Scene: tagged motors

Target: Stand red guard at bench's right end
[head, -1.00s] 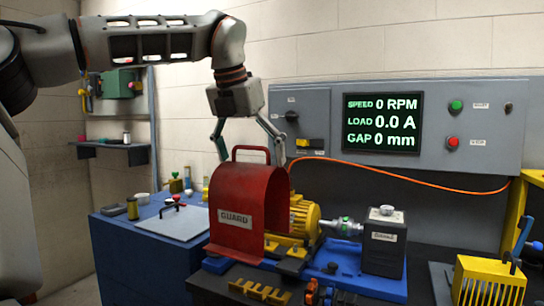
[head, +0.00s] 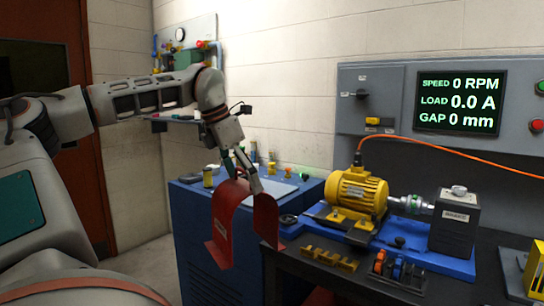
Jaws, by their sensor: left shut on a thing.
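The red guard (head: 228,212), a curved sheet-metal arch, hangs tilted from my left gripper (head: 249,182). My left gripper is shut on it at its top; the handle is hard to make out there. The guard is off the motor, in front of the blue cabinet and beside the left end of the dark bench (head: 455,288). Its lower edges appear to hang free. The yellow motor (head: 357,193) stands uncovered on its blue base plate (head: 455,268). The bench's right end is outside the view. My right gripper is not in view.
The blue cabinet (head: 192,235) carries jars and a pale plate. The grey brake block (head: 454,222) stands right of the motor. A yellow slotted piece (head: 330,259) and a small tool rack (head: 396,270) lie at the bench front. A yellow box (head: 540,272) is at right.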

